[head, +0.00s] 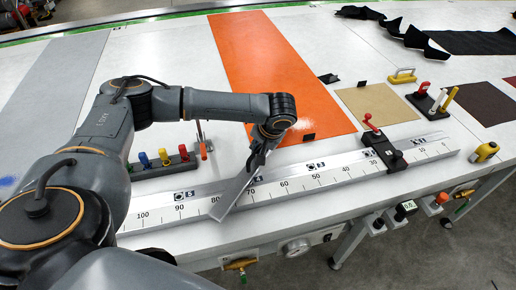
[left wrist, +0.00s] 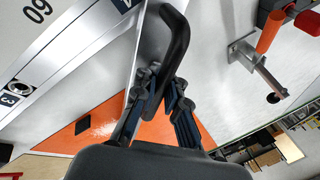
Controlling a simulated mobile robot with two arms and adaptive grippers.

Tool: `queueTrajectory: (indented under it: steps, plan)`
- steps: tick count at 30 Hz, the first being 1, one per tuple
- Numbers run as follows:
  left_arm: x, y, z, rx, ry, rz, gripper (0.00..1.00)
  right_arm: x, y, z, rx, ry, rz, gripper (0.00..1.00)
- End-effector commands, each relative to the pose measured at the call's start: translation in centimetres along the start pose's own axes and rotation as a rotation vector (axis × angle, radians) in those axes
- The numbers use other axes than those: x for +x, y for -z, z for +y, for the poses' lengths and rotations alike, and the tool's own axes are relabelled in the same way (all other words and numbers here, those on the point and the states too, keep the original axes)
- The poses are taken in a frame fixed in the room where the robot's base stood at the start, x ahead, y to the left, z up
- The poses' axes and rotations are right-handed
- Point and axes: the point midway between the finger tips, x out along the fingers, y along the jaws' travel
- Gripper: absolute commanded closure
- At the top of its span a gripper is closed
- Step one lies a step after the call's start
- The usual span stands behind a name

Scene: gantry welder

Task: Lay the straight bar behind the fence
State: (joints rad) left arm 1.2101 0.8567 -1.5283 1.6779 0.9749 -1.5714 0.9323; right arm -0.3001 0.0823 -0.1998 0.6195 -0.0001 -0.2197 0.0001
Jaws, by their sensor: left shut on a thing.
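The fence (head: 330,175) is a long silver rail with a number scale, running across the front of the table. My left gripper (head: 262,150) is above and just behind it, near the 70 mark, pointing down. It is shut on a flat silver bar (head: 236,190), which slants down toward the front across the fence between about 70 and 80. I cannot tell whether the bar touches the fence. In the left wrist view, a dark curved piece (left wrist: 175,45) lies between the fingers of my left gripper (left wrist: 160,85). My right gripper is not in view.
Behind the fence lie an orange sheet (head: 265,75) and a tan sheet (head: 378,103). A black clamp with a red handle (head: 382,150) sits across the fence. A dark rack with coloured pegs (head: 165,162) stands behind the fence's left part. White table surface between them is free.

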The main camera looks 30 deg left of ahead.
Motion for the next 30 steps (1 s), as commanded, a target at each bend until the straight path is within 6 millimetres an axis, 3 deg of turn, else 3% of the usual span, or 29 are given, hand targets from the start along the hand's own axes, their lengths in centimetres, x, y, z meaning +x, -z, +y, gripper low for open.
queueTrajectory:
  steps: [8, 9, 12, 25, 30]
  plan:
    - [0.6, 0.0, 0.3, -0.001, -0.001, 0.001, 1.00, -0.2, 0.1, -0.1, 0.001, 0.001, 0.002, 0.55]
    - [0.7, -0.1, 0.3, 0.000, -0.001, 0.000, 0.86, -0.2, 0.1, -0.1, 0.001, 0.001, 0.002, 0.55]
    - [0.7, -0.1, 0.3, 0.000, -0.001, 0.000, 0.66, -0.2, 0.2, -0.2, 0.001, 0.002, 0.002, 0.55]
    - [0.5, -0.1, 0.2, 0.000, 0.000, 0.000, 0.66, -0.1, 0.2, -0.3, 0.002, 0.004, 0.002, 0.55]
    - [-1.5, 0.1, 0.1, 0.001, -0.004, 0.003, 0.66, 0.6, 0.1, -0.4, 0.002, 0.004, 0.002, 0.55]
